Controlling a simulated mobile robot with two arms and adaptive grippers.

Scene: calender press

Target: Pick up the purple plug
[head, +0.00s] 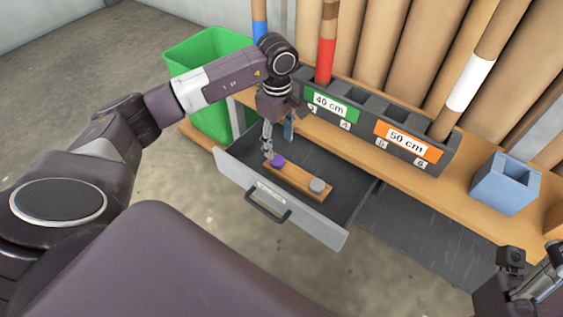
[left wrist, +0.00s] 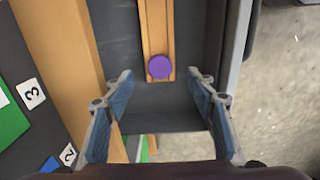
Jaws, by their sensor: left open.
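The purple plug (head: 278,160) sits at the left end of a wooden strip (head: 296,180) inside the open drawer (head: 343,197). In the left wrist view the purple plug (left wrist: 160,67) is a round disc at the near end of the strip. My left gripper (head: 277,143) is over that end of the drawer, just behind and above the plug. In the left wrist view its blue-padded fingers (left wrist: 160,76) are spread wide, with the plug between their tips in the picture and nothing held. Part of my right gripper (head: 530,277) shows at the lower right edge; its fingers are unclear.
A grey plug (head: 318,185) sits at the strip's other end. A dark rack (head: 373,113) with 40 cm and 50 cm labels stands on the wooden shelf behind the drawer, holding tubes. A green bin (head: 205,60) is at the left, a blue box (head: 505,184) at the right.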

